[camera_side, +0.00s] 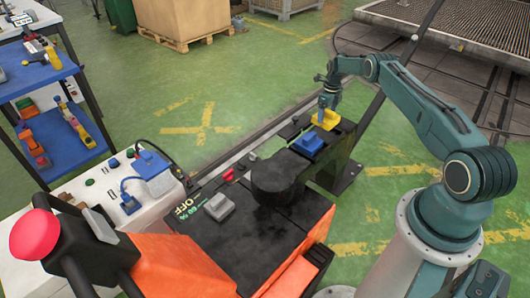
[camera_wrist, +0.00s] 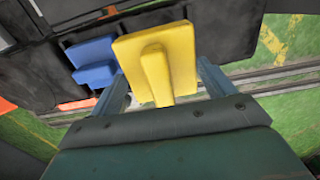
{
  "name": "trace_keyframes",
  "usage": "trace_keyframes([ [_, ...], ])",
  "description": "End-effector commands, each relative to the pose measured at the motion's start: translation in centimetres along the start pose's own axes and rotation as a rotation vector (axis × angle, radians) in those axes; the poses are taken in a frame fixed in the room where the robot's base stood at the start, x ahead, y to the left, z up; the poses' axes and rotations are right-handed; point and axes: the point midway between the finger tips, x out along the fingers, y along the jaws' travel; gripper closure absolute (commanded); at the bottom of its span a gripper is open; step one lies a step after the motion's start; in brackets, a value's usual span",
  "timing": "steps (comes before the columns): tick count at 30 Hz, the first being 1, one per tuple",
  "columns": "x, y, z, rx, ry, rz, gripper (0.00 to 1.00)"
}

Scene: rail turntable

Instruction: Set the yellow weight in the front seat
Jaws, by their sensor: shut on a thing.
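The yellow weight (camera_side: 326,120), a block with a raised grip rib, is at the far end of the black bench in the side view. It also fills the middle of the wrist view (camera_wrist: 183,50). I cannot clearly make out the front seat.
A round black turntable (camera_side: 272,180) stands mid-bench, nearer the camera than the blue weight. A grey block (camera_side: 219,206) and a small red part (camera_side: 228,174) lie on the near part. A blue shelf (camera_side: 35,78) and white cabinet (camera_side: 105,192) stand left.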

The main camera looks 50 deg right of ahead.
Motion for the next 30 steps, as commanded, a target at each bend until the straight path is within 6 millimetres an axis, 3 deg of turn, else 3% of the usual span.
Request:
trace_keyframes([
  [6,1.8,-0.1,0.2,0.0,-0.005,-0.004,0.77],
  [20,2.5,-0.1,0.1,0.0,-0.004,-0.003,0.77],
  [30,4.5,-0.1,0.2,0.0,-0.004,-0.004,0.77],
])
